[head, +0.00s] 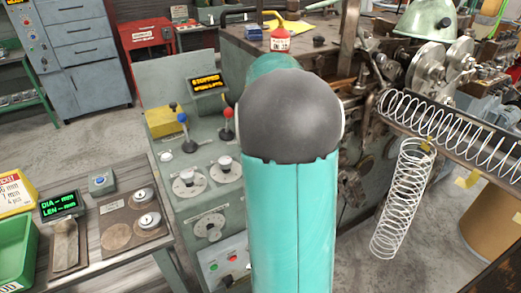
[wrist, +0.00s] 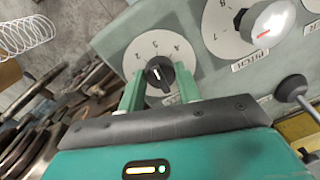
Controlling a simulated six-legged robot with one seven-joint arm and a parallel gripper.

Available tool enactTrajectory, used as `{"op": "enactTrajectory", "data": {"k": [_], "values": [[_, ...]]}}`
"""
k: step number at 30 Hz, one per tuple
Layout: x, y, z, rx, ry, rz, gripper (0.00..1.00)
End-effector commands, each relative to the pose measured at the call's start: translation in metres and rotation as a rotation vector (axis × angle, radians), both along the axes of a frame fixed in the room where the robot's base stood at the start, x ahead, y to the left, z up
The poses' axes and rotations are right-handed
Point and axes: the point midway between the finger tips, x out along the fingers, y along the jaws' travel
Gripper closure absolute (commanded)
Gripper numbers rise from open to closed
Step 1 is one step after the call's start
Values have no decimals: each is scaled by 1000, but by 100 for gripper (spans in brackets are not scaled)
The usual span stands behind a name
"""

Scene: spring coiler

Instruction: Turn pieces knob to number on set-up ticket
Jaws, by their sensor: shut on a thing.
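My gripper (wrist: 160,88) has its two green fingers on either side of a black knob (wrist: 159,73) and is shut on it. The knob has a white pointer line and sits on a round white dial (wrist: 184,50). In the head view my arm hides the gripper and this knob. The set-up ticket (head: 13,190), a yellow and white card with a red heading, is cut off at the left edge. Its last line appears to read 4 pcs.
A pitch knob (wrist: 268,22), white with a red mark, is beside the held knob. In the head view, blue (head: 182,118) and red (head: 226,112) levers rise from the panel. A coiled spring (head: 402,195) hangs at right.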

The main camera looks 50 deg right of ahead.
Motion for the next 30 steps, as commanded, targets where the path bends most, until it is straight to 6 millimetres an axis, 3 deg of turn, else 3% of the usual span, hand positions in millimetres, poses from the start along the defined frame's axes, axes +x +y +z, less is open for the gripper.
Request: {"op": "enactTrajectory", "data": {"k": [30], "values": [[0,2,1,0,-2,-905,89]]}}
